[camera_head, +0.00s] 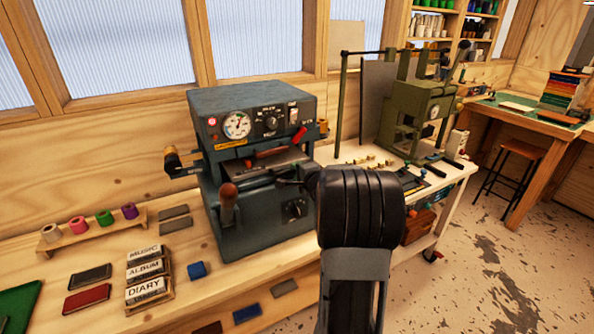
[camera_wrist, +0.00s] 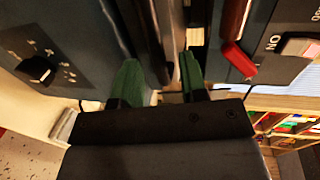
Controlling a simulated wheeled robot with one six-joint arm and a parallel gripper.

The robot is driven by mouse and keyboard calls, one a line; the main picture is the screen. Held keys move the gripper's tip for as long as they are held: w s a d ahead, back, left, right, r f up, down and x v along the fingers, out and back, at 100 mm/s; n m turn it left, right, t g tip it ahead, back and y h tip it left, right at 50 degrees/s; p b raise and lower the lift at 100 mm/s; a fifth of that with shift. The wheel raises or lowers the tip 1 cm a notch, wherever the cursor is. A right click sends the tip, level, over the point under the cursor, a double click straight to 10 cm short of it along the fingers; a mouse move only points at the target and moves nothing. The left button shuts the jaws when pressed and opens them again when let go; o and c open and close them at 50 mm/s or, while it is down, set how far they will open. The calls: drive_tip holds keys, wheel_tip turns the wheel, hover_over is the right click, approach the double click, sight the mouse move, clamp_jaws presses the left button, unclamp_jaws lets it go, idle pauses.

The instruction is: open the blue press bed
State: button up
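The blue press (camera_head: 255,170) stands on the wooden bench, with a dial and knobs on its upper front. A dark slot shows in its middle, with a flat bed plate (camera_head: 262,168) inside. My gripper (camera_head: 290,182) is at the right front of this slot, partly hidden by my arm. In the wrist view my gripper (camera_wrist: 160,65) has two green fingers apart, close to the press body (camera_wrist: 60,35). A dark edge (camera_wrist: 155,45) of the press shows between the fingers, with a gap beside the right one. I cannot tell if they touch it.
A wooden-handled lever (camera_head: 228,200) stands at the press's front left. Foil rolls (camera_head: 90,220) sit on a rack to the left. Labelled blocks (camera_head: 145,270) and a small blue block (camera_head: 197,270) lie in front. A green press (camera_head: 415,115) stands on the right table.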

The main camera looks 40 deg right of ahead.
drive_tip(key=shift+w+f, duration=0.1)
drive_tip(key=shift+w, duration=0.4)
drive_tip(key=shift+c, duration=0.3)
clamp_jaws()
